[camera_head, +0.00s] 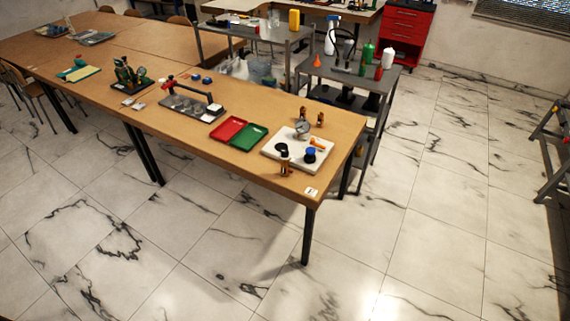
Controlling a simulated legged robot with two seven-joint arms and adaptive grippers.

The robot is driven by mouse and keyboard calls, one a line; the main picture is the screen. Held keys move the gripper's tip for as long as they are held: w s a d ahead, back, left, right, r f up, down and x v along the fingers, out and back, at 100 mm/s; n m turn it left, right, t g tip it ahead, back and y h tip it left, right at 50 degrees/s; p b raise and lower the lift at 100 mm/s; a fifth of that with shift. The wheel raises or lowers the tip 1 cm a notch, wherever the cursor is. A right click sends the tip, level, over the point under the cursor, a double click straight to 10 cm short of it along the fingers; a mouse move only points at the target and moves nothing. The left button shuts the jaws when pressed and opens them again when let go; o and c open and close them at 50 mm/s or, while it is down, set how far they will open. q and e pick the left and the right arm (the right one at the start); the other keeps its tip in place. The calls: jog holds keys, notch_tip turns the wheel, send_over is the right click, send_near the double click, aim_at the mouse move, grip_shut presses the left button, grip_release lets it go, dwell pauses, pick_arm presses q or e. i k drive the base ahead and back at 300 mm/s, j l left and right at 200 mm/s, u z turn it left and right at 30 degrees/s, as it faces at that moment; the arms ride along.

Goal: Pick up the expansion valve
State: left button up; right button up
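I see a long wooden table (190,131) from some way off. Near its right end lies a white board (271,150) with a round gauge (302,128), a blue-topped black part (310,155), a black round part (281,149) and an orange piece (318,142). A small brass-coloured fitting (285,166) stands at the board's front edge. Two more brass-coloured fittings (303,113) (320,119) stand behind the board. Which of these small parts is the expansion valve I cannot tell at this size. Neither of my grippers shows.
A red tray (228,129) and a green tray (249,137) lie left of the board. A grey cart with bottles (350,75) stands behind the table. The marble floor (190,245) in front is clear.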

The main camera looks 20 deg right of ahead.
aim_at(285, 171)
jog(key=z, duration=0.4)
jog(key=i+j+z, duration=0.1)
jog(key=z, duration=0.35)
jog(key=i+j+z, duration=0.2)
jog(key=i+z, duration=0.25)
jog(key=j+z, duration=0.2)
jog(key=z, duration=0.25)
jog(key=i, duration=0.05)
